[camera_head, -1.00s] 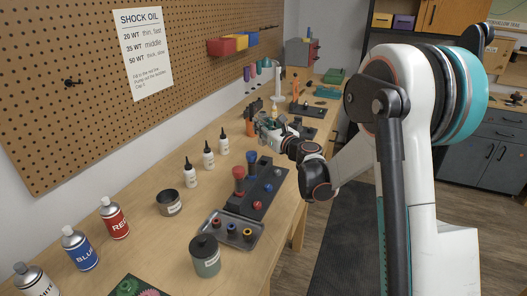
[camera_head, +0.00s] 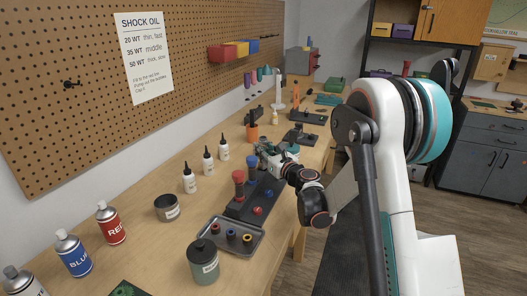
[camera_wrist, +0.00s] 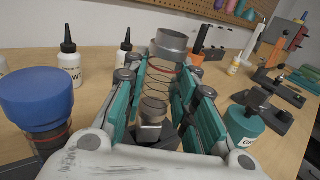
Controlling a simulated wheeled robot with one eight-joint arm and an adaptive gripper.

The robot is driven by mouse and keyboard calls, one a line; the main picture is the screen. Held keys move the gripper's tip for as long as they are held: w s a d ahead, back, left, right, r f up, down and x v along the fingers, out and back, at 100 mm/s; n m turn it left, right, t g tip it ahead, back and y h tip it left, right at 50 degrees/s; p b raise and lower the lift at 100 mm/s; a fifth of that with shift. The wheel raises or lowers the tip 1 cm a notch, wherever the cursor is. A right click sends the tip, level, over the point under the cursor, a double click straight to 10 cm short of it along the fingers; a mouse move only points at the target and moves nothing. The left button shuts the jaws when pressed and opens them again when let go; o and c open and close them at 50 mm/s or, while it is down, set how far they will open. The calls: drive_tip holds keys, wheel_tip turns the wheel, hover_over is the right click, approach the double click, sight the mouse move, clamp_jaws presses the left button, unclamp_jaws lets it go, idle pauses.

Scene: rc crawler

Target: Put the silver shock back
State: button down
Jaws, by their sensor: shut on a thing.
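My gripper (camera_wrist: 165,85) is shut on the silver shock (camera_wrist: 172,42), whose silver cap and coil spring show between the teal fingers in the wrist view. In the head view my gripper (camera_head: 268,152) is at the far end of the black stand (camera_head: 245,209), and the silver shock cannot be made out there. A red-capped shock (camera_head: 239,178) and a blue-capped shock (camera_head: 251,161) stand upright in the stand. The blue cap (camera_wrist: 38,98) is close to my gripper's left side in the wrist view. Whether the silver shock touches the stand is hidden.
Several black-tipped oil bottles (camera_head: 207,161) stand along the left. A metal tray (camera_head: 215,229) with coloured rings and a dark jar (camera_head: 203,262) are at the near end. An orange tool (camera_head: 252,131) and black fixtures (camera_head: 301,136) stand beyond my gripper.

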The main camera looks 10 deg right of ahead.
drive_tip(key=shift+f, duration=0.3)
drive_tip(key=c, duration=1.3)
unclamp_jaws()
drive_tip(key=shift+r, duration=0.2)
